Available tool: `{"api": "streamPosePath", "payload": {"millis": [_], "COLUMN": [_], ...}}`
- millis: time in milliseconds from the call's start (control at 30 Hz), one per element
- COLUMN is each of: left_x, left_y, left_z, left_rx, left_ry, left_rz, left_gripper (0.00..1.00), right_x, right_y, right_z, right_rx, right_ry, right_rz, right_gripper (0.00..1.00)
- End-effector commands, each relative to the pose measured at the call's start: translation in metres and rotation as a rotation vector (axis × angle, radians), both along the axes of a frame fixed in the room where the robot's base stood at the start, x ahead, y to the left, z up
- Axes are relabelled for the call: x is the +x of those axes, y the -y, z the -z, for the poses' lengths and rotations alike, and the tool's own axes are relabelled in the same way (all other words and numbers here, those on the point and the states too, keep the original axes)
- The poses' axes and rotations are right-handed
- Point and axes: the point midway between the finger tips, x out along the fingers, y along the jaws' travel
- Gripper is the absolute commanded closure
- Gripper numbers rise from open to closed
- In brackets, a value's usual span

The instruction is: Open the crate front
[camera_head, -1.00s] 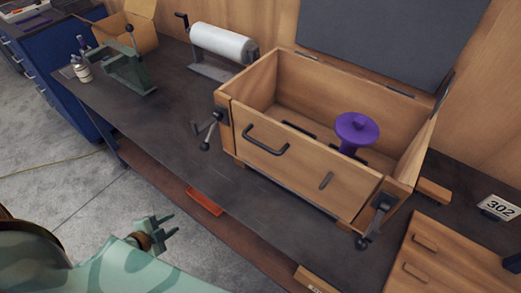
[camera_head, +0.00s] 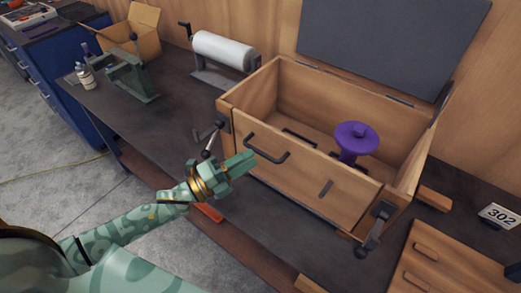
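The wooden crate (camera_head: 232,103) stands on the dark bench with its top open. Its front panel (camera_head: 290,182) is upright and closed. The panel has a dark bar handle (camera_head: 268,157) at its left and a small dark bar (camera_head: 326,188) at its right. A left lever clamp (camera_head: 212,138) and a right lever clamp (camera_head: 375,228) sit at the front corners. A purple flanged pipe (camera_head: 356,137) stands inside; its lower end is partly hidden. My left gripper (camera_head: 248,160) looks open and empty, just left of the bar handle. My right gripper is out of view.
The dark lid (camera_head: 390,45) stands raised behind the crate. A drawer unit (camera_head: 450,265) and 302 sign (camera_head: 500,216) are at the right.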

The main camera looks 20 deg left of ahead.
Motion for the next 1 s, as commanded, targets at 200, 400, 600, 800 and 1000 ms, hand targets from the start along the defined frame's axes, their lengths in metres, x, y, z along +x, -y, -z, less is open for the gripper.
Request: {"api": "streamPosePath", "payload": {"millis": [200, 400, 600, 800, 1000], "left_x": [0.028, 0.036, 0.036, 0.036, 0.036], "left_y": [0.022, 0.028, 0.028, 0.028, 0.028], "left_z": [-0.007, -0.007, -0.007, -0.007, -0.005], "left_rx": [-0.002, 0.0, 0.0, 0.0, -0.002], "left_ry": [0.0, -0.001, -0.002, -0.002, 0.002], "left_rz": [-0.001, -0.001, -0.001, -0.001, -0.001], "left_gripper": [0.68, 0.68, 0.68, 1.0, 1.0], "right_x": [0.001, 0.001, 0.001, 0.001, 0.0], "right_y": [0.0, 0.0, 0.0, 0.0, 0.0], "right_z": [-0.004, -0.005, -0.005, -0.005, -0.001], "right_rx": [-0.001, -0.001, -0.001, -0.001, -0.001], "right_ry": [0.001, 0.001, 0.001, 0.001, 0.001], "right_rz": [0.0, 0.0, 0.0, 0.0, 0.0], "right_gripper": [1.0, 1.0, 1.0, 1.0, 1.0]}}
